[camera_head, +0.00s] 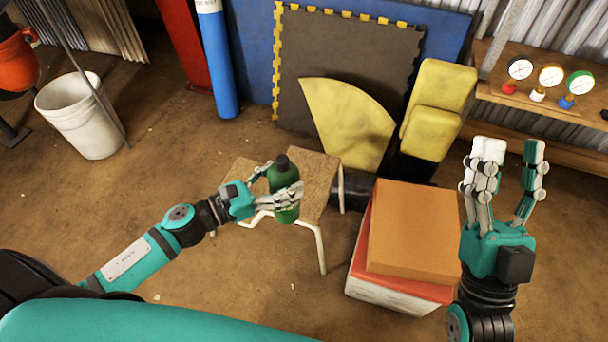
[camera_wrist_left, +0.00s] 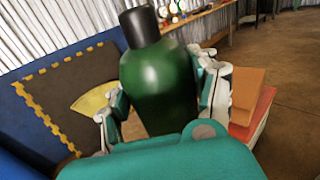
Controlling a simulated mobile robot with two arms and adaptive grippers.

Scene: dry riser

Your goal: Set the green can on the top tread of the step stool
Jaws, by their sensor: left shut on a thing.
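The green can (camera_head: 284,188), bottle-shaped with a black cap, is held upright in my left gripper (camera_head: 275,192), which is shut on it. In the left wrist view the can (camera_wrist_left: 160,88) fills the middle between the fingers of the left gripper (camera_wrist_left: 165,105). The step stool (camera_head: 317,172) has brown treads and pale legs. It stands behind the can, which hides part of its treads. I cannot tell the can's height above the stool. My right gripper (camera_head: 510,165) is raised on the right, open and empty.
An orange-brown box (camera_head: 415,230) lies on a red and white box (camera_head: 362,270) right of the stool. Yellow pads (camera_head: 440,90) and a yellow panel (camera_head: 350,120) stand behind. A white bucket (camera_head: 82,115) is at the far left. Gauges (camera_head: 550,76) sit on a bench at right.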

